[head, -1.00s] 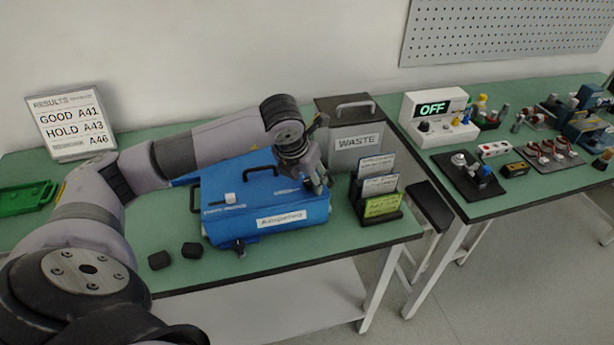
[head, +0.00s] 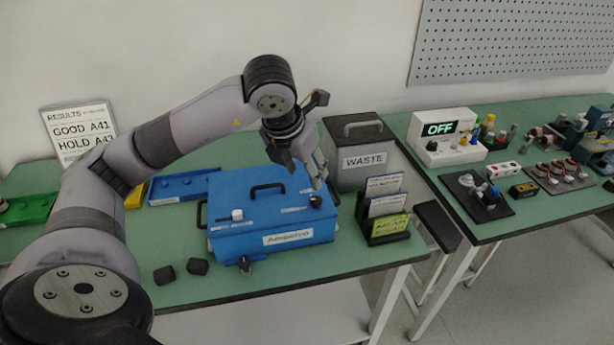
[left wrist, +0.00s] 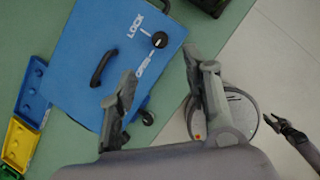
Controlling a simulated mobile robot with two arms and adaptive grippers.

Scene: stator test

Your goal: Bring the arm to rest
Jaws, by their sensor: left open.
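My left gripper (head: 308,175) is raised in the head view, above the right end of the blue box, open and with nothing between its fingers. In the left wrist view its two fingers (left wrist: 158,88) are spread apart over the blue box and the table edge. The blue box (head: 270,222) stands shut on the green table, with a black handle and a dark knob (head: 316,201) on its lid. The knob also shows in the left wrist view (left wrist: 160,40), beside the words LOCK and OPEN. What looks like my right gripper (left wrist: 278,122) shows at the right of the left wrist view, its jaws unclear.
A grey WASTE bin (head: 362,163) stands behind the left gripper. A card holder (head: 387,215) is right of the box. A blue tray (head: 184,187) and green tray (head: 28,209) are at left. A second table (head: 510,220) holds test equipment.

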